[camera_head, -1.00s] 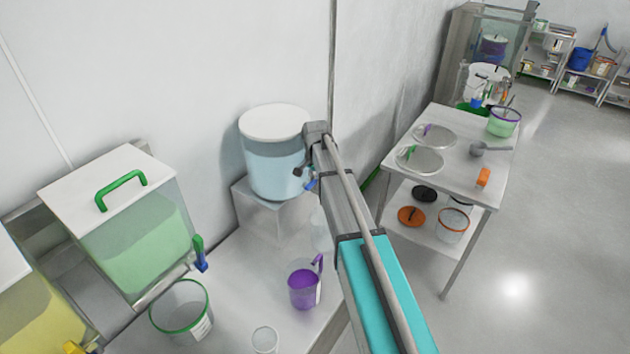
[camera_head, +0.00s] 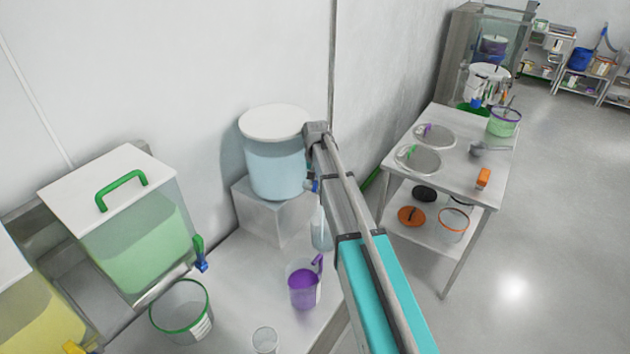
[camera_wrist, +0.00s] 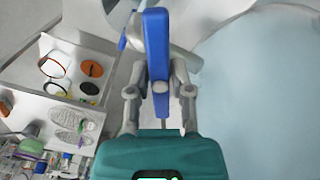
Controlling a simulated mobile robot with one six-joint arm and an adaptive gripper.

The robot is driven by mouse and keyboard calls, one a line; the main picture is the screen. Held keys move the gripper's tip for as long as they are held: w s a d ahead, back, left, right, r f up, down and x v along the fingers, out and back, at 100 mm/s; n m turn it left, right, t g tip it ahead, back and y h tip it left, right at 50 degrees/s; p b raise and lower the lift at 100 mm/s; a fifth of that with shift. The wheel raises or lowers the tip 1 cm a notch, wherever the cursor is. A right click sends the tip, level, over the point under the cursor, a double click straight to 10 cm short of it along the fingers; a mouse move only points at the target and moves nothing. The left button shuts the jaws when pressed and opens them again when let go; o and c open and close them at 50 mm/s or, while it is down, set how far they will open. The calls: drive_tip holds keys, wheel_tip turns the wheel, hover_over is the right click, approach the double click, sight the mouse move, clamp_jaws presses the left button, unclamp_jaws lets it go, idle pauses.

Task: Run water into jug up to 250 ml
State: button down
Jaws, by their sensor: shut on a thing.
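A pale blue water tank (camera_head: 275,165) with a white lid stands on a white block at the wall. Its blue tap lever (camera_head: 313,186) shows beside my arm. In the wrist view the blue lever (camera_wrist: 155,35) stands upright between the fingers of my gripper (camera_wrist: 160,90), which is shut on it. The arm hides the gripper in the head view. A pale translucent shape (camera_head: 320,232) shows below the tap; I cannot tell whether it is water or a vessel. A clear jug with purple contents and a purple handle (camera_head: 303,287) stands on the bench in front. No fill mark is readable.
A green-liquid tank (camera_head: 140,240) and a green-rimmed container (camera_head: 181,318) are at the left. A small clear cup (camera_head: 265,340) stands at the front. A white table (camera_head: 455,165) with lids and tools is at the right, with open floor beyond.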

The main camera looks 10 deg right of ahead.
drive_tip(key=shift+n, duration=0.4)
drive_tip(key=c, duration=0.5)
unclamp_jaws()
drive_tip(key=shift+m, duration=0.4)
